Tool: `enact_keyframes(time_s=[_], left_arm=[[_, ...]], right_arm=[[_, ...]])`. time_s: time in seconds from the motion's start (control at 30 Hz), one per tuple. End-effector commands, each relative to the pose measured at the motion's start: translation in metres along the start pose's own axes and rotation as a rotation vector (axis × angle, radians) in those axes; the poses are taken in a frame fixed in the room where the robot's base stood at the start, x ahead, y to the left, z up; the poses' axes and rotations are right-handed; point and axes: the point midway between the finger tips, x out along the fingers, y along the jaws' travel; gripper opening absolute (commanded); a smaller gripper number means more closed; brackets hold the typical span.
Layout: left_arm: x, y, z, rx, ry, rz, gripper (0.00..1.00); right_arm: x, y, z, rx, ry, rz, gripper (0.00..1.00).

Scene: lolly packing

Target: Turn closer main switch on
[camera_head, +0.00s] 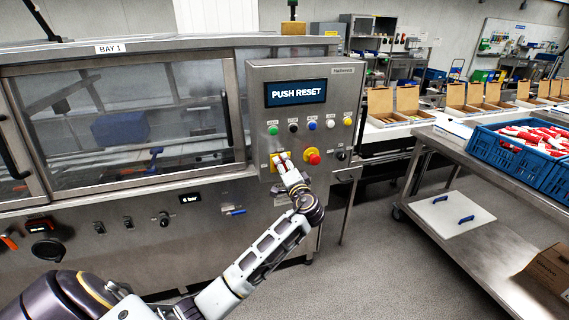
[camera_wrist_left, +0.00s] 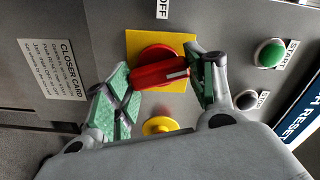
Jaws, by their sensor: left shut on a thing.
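The main switch is a red rotary handle (camera_wrist_left: 160,72) on a yellow plate (camera_wrist_left: 133,42), low on the left of the steel control panel. In the head view the yellow plate (camera_head: 273,160) is partly hidden by my left gripper (camera_head: 283,163). In the left wrist view the left gripper's green-padded fingers (camera_wrist_left: 163,76) stand on either side of the red handle and are shut on it. An "OFF" label (camera_wrist_left: 162,9) is by the plate's edge. The panel display (camera_head: 296,93) reads "PUSH RESET". My right gripper is out of view.
A red emergency button (camera_head: 313,156) sits close right of the switch, with a green button (camera_head: 273,130) and other buttons above. A blue crate (camera_head: 510,154) stands on the steel table at right.

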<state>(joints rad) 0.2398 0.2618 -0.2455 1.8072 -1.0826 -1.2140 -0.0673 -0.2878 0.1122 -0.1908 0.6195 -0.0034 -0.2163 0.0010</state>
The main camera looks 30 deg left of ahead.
Motion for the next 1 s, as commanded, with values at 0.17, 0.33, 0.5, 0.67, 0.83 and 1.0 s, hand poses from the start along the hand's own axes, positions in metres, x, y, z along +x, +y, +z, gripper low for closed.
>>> enact_keyframes(time_s=[0.17, 0.33, 0.5, 0.67, 0.83, 1.0], left_arm=[[-0.001, -0.002, -0.002, 0.124, 0.002, 0.002, 0.31], [-0.001, 0.000, -0.001, 0.229, 0.001, 0.003, 0.31], [-0.001, 0.000, -0.001, 0.306, 0.002, 0.002, 0.31], [-0.001, 0.002, -0.001, 0.350, 0.002, 0.002, 0.31], [-0.001, 0.003, -0.001, 0.369, 0.002, 0.002, 0.31], [-0.001, 0.003, -0.001, 0.372, 0.003, 0.002, 0.31]], right_arm=[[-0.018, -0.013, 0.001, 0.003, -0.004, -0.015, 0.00], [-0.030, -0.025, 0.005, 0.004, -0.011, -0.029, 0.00], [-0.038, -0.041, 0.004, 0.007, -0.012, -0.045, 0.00], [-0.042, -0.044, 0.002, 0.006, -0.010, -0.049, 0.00], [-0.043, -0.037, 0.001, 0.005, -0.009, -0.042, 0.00], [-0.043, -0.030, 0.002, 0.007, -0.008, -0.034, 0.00]])
